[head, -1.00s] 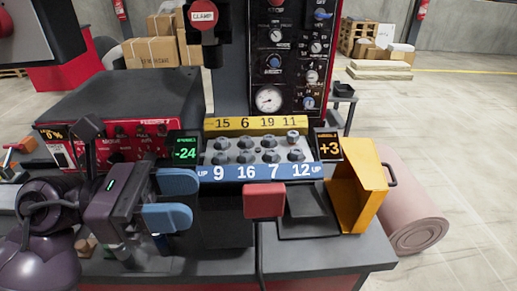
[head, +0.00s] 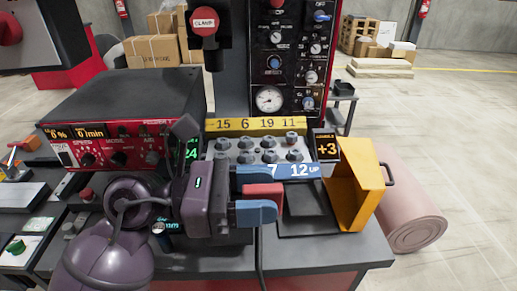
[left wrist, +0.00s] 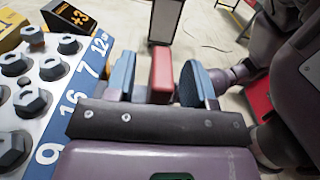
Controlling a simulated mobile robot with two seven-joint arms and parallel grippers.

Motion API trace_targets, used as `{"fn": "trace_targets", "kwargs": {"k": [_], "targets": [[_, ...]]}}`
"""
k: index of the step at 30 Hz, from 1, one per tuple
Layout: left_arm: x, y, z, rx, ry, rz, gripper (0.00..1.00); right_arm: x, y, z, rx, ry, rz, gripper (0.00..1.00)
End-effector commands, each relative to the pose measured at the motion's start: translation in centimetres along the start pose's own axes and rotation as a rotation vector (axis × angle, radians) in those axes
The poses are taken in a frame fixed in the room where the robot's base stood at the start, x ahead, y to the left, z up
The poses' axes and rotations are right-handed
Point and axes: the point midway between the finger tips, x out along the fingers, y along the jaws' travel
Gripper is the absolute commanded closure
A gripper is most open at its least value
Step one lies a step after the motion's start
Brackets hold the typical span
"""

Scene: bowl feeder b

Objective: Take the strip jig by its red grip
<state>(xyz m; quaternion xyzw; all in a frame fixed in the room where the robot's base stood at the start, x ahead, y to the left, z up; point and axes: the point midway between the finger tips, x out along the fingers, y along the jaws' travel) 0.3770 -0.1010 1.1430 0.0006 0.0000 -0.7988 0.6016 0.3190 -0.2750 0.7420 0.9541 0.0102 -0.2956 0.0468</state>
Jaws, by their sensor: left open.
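The strip jig has a blue front strip (head: 314,170) with white numbers and a yellow back strip (head: 262,124), with several hex bolts between them. Its red grip (head: 263,190) sticks out in front of the blue strip. My left gripper (head: 268,193) is open, with one blue finger behind the grip and one in front. In the left wrist view the red grip (left wrist: 161,72) stands between the two open fingers of the left gripper (left wrist: 159,70), with gaps visible on both sides. In the head view the fingers and hand hide part of the grip and the strip's left numbers. My right gripper is not in view.
A red-fronted feeder box (head: 110,148) stands at the left. A yellow chute (head: 362,187) stands right of the jig, with a dark tray (head: 305,208) beside it. A pink roll (head: 408,205) lies on the floor at right.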

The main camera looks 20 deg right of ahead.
Motion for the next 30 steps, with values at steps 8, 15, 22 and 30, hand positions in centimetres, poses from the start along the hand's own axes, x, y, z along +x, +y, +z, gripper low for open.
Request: {"fn": "trace_targets", "kwargs": {"k": [8,15,22,30], "targets": [[0.66,0.00,-0.02,-0.001,0.000,0.001,0.51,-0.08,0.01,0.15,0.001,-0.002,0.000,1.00],[0.64,-0.01,-0.01,-0.001,0.000,0.001,0.77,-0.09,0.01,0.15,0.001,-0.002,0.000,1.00],[0.63,-0.01,-0.01,-0.001,0.000,0.001,1.00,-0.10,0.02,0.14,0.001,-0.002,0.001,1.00],[0.63,-0.02,0.12,0.003,-0.002,0.001,1.00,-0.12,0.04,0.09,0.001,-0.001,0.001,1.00]]}}
